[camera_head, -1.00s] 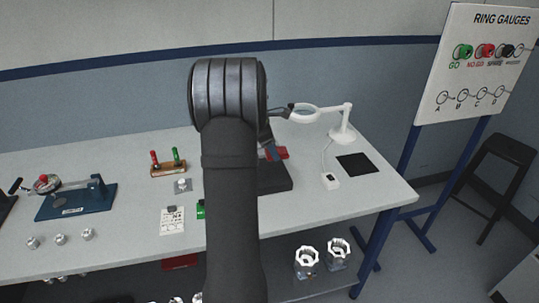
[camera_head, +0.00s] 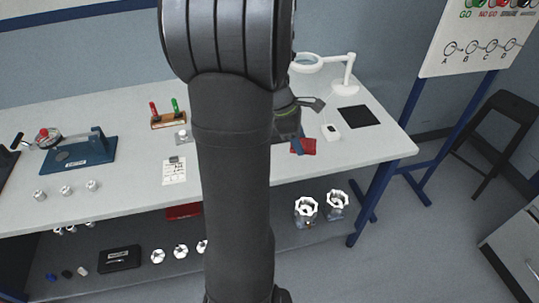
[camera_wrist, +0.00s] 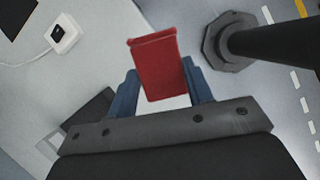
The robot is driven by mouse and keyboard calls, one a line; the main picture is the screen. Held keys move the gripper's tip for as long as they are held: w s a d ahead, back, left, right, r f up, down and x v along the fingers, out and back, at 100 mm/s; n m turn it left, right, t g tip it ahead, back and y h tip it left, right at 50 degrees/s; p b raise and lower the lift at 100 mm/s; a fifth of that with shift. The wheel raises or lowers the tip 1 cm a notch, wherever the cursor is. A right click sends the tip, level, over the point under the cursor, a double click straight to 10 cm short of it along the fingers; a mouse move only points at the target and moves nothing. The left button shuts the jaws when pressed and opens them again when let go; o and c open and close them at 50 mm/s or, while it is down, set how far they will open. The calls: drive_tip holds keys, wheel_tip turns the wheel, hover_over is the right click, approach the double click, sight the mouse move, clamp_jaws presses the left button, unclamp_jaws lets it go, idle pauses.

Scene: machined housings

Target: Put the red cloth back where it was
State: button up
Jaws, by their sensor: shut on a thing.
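The red cloth (camera_wrist: 154,68) is a small folded piece, held between the blue fingers of my gripper (camera_wrist: 160,84) in the wrist view. In the head view the cloth (camera_head: 305,146) shows beside the blue fingertips, near the front edge of the bench at the right. My gripper is shut on it. The cloth looks raised above the bench, but its exact height is hard to tell. A dark plate (camera_wrist: 85,115) lies on the bench, partly hidden behind my gripper in the wrist view.
A white box with a cable (camera_head: 330,131), a black mat (camera_head: 358,117) and a white ring lamp (camera_head: 345,85) stand on the bench's right part. Left are a rack with red and green handles (camera_head: 168,119) and a blue fixture (camera_head: 85,153). Two metal housings (camera_head: 306,211) sit below.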

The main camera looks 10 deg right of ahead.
drive_tip(key=w+a+f, duration=0.4)
drive_tip(key=w, duration=0.1)
drive_tip(key=w+a+f, duration=0.2)
drive_tip(key=w+a, duration=0.1)
drive_tip(key=shift+f, duration=0.25)
drive_tip(key=shift+w+f, duration=0.1)
drive_tip(key=shift+f, duration=1.95)
drive_tip(key=shift+f, duration=0.15)
drive_tip(key=o, duration=0.7)
drive_tip(key=v, duration=1.2)
drive_tip(key=shift+w+a, duration=0.1)
drive_tip(key=shift+a, duration=0.05)
